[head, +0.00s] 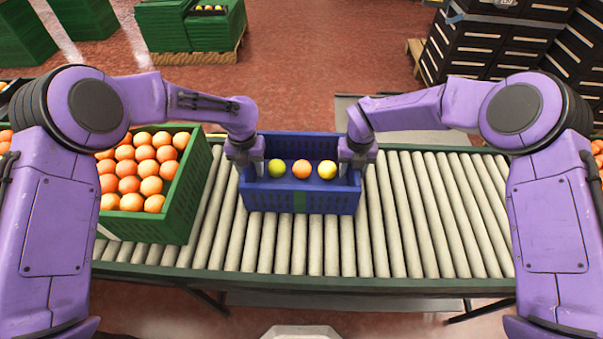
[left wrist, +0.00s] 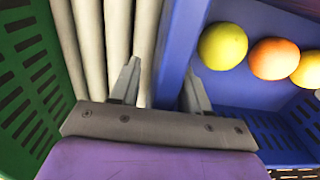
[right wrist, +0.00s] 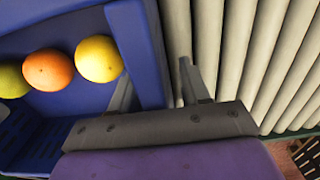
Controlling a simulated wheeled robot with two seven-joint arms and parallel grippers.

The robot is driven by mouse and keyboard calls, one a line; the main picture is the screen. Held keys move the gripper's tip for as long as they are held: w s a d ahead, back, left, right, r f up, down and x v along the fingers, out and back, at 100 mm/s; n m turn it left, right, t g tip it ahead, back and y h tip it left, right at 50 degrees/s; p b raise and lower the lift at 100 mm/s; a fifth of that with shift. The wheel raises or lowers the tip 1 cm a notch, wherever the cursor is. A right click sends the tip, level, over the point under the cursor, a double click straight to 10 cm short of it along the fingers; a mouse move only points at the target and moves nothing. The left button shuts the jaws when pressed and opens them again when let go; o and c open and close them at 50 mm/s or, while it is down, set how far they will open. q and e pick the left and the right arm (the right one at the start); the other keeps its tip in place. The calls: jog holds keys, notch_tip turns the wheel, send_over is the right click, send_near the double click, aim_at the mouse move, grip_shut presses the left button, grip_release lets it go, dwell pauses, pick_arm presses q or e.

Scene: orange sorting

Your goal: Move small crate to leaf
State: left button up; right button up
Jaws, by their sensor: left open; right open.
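The small blue crate (head: 272,199) stands on the roller conveyor and holds a row of fruit: a yellow-green one (head: 276,168), an orange one (head: 302,169) and a yellow one (head: 327,169). My left gripper (head: 245,164) is open at the crate's left wall; in the left wrist view its fingers (left wrist: 161,84) stand on either side of that wall. My right gripper (head: 356,160) is open at the right wall; in the right wrist view its fingers (right wrist: 157,80) straddle that wall. Whether the fingers touch the walls I cannot tell. I see no leaf.
A green crate (head: 185,206) full of oranges stands on the conveyor just left of the blue crate. The rollers (head: 436,210) to the right are clear. Stacks of black crates (head: 475,45) and green crates (head: 160,28) stand on the floor behind.

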pick_arm(q)
jog(key=shift+r, duration=0.1)
pick_arm(e)
jog(key=shift+r, duration=0.1)
pick_arm(q)
grip_shut()
pick_arm(e)
grip_shut()
pick_arm(q)
jog(key=shift+r, duration=0.1)
pick_arm(e)
jog(key=shift+r, duration=0.1)
